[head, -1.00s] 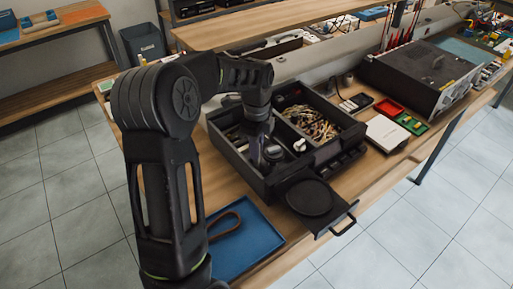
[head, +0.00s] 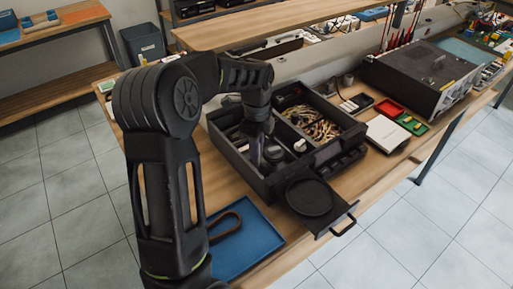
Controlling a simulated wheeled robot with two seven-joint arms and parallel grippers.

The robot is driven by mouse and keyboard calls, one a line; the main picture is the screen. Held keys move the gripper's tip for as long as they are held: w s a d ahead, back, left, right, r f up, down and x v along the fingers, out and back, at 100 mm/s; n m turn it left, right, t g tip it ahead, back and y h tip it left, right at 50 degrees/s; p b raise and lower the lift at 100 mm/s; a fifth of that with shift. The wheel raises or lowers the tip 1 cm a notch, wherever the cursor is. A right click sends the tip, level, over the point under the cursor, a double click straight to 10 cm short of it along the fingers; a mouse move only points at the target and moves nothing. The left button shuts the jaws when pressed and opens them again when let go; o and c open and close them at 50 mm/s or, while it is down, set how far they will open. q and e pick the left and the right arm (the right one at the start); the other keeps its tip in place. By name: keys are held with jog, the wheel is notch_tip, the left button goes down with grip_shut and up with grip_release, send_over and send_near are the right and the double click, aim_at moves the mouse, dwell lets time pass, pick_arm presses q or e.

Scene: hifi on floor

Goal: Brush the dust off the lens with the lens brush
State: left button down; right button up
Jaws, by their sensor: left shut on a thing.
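My left gripper (head: 256,150) points down into the left compartment of the black organizer box (head: 238,158) on the wooden bench. It is shut on a slim thing, most likely the lens brush, which is too small and dark to make out. A dark round piece (head: 273,154), possibly the lens, lies just right of the fingers. I cannot tell whether the held thing touches it. A small whitish round part (head: 299,146) sits farther right in the box. My right gripper is not in view.
The box's other compartment holds tangled cables (head: 318,125). A black round pad (head: 309,197) rests on the pulled-out drawer (head: 337,220). A blue tray (head: 262,237) with a brown strap (head: 228,222) lies in front. A large black device (head: 420,75) stands at the right.

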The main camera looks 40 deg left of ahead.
pick_arm(q)
jog(key=shift+f, duration=0.15)
dwell(0.3)
jog(key=shift+w+a, duration=0.25)
jog(key=shift+a, duration=0.65)
jog(key=shift+d+r+p, duration=0.1)
jog(key=shift+r+p, duration=0.15)
jog(key=shift+p, duration=0.25)
dwell(0.5)
jog(key=shift+f, duration=0.25)
dwell(1.1)
jog(key=shift+s+d, duration=0.1)
jog(key=shift+d, duration=0.15)
jog(key=shift+d+b, duration=0.3)
jog(key=shift+d, duration=0.05)
jog(key=shift+s+d, duration=0.2)
jog(key=shift+d, duration=0.1)
jog(key=shift+a+r, duration=0.1)
jog(key=shift+r, duration=0.15)
dwell(0.9)
jog(key=shift+f, duration=0.25)
dwell(1.1)
